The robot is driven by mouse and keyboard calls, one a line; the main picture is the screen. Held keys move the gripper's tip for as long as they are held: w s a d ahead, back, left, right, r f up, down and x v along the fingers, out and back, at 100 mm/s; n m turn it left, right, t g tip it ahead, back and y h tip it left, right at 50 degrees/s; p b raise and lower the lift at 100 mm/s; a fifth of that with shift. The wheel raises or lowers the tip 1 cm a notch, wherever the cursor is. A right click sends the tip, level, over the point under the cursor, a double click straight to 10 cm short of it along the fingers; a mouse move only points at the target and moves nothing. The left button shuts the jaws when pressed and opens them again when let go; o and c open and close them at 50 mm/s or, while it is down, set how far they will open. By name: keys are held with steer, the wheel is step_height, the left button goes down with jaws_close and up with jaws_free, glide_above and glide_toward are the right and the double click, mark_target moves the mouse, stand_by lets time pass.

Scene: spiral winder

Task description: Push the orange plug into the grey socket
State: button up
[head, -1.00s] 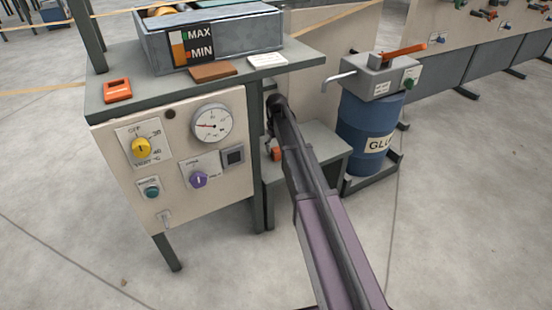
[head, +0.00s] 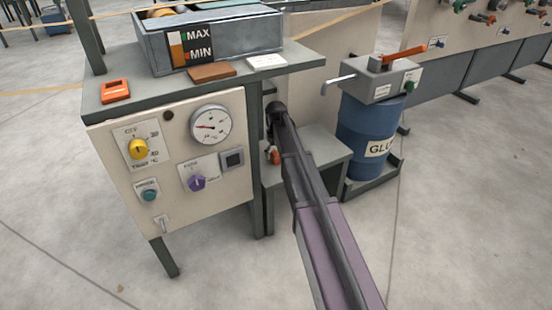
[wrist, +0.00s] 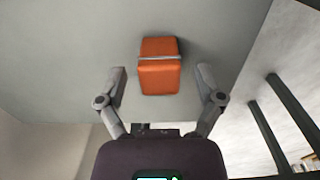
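The orange plug (wrist: 158,78) lies on a grey surface in the wrist view, with a thin light band across it. In the head view it is a small orange patch (head: 275,156) at the low side shelf, partly hidden by my arm. My gripper (wrist: 161,72) is open, with a finger on either side of the plug and a visible gap to each. The grey socket (head: 232,158) is a square with a dark centre on the cream panel, left of the plug. It appears empty and is not seen in the wrist view.
The cream panel (head: 222,193) also carries a gauge (head: 211,125), a yellow knob (head: 138,149), a purple knob (head: 197,183) and a green button (head: 149,195). A blue glue drum (head: 365,130) stands right of the shelf (head: 325,150). The table top (head: 115,110) overhangs the panel.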

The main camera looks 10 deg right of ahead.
mark_target(276, 153)
steer(key=c, duration=0.9)
steer(key=shift+r, duration=0.2)
step_height(276, 153, up, 3)
steer(key=p, duration=0.3)
steer(key=s, duration=0.5)
steer(key=s+r+p, duration=0.1)
steer(key=s, duration=0.4)
steer(key=s+d+p, duration=0.1)
steer(key=s, duration=0.5)
steer(key=shift+r, duration=0.3)
step_height(276, 153, up, 11)
steer(key=p, duration=1)
steer(key=shift+a+f+p, duration=0.1)
steer(key=shift+f+p, duration=0.05)
steer(key=shift+p, duration=0.25)
